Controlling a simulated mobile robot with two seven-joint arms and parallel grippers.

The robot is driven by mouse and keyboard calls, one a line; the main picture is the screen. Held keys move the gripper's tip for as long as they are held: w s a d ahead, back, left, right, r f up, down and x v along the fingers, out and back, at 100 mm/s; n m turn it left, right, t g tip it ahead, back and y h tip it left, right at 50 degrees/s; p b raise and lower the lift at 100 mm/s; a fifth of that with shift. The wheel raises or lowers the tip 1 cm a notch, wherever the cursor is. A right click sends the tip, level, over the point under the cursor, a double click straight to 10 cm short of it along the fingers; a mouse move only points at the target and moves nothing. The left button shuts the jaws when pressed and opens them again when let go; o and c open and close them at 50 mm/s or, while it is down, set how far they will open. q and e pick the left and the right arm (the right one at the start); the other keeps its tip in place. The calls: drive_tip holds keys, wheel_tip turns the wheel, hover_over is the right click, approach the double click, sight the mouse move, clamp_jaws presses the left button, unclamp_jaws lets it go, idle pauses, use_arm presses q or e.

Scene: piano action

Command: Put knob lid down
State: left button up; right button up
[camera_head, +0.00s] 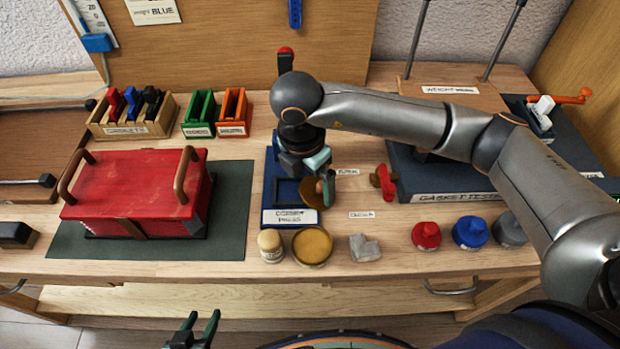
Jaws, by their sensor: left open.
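A round brown disc, which looks like the knob lid (311,193), is at my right gripper (322,175), over the front part of the blue-framed press. The teal fingers meet at its right side and appear shut on it; its knob is hidden by them. I cannot tell how high it is above the press. A round tan-topped pot (312,246) stands on the bench just in front of the press. My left gripper (196,328) is open and empty at the bottom edge, in front of the bench.
A red lidded box (135,185) with two handles stands on a dark mat at left. A cream jar (271,245) and a grey block (364,248) flank the pot. Red (426,236) and blue (470,232) knobbed pieces stand at right. My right arm crosses above the gasket tester (455,195).

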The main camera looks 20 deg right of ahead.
sight(305, 193)
drive_tip(key=shift+r, duration=0.1)
drive_tip(key=shift+r, duration=0.2)
wheel_tip(305, 193, up, 12)
drive_tip(key=a, duration=0.1)
drive_tip(key=shift+s+f+p, duration=0.2)
drive_tip(key=shift+s+p, duration=0.15)
drive_tip(key=shift+p, duration=0.05)
drive_tip(key=shift+a, duration=0.1)
